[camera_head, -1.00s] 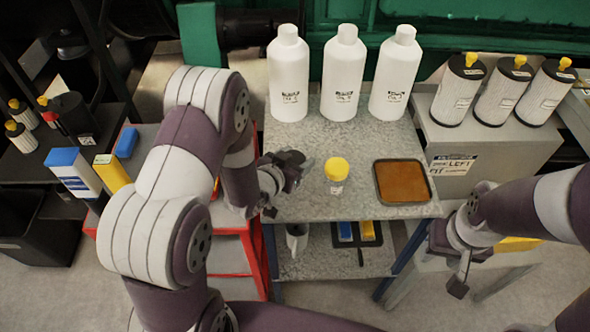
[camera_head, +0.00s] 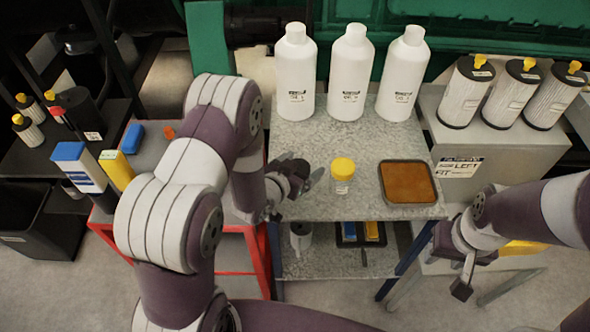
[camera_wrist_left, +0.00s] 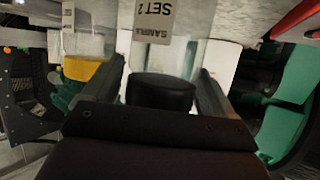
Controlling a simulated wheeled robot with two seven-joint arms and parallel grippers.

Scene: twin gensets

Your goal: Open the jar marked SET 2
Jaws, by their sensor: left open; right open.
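The jar marked SET 2 (camera_wrist_left: 152,20) shows upside down in the left wrist view, with a clear body, a white label and a black lid (camera_wrist_left: 160,92). My left gripper (camera_wrist_left: 161,88) is open, with one finger on each side of the lid; I cannot tell whether they touch it. In the head view my left gripper (camera_head: 300,180) is low over the grey table and mostly hides this jar. A second jar with a yellow lid (camera_head: 342,170) stands just right of it and also shows in the left wrist view (camera_wrist_left: 82,70). My right gripper (camera_head: 463,277) is open and empty, off the table's front right.
Three white bottles (camera_head: 349,80) stand at the back of the table. A tray with a brown surface (camera_head: 407,183) lies right of the yellow-lidded jar. Several filter cylinders (camera_head: 508,95) stand on a grey box at the right. A red-framed cart (camera_head: 240,232) stands left.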

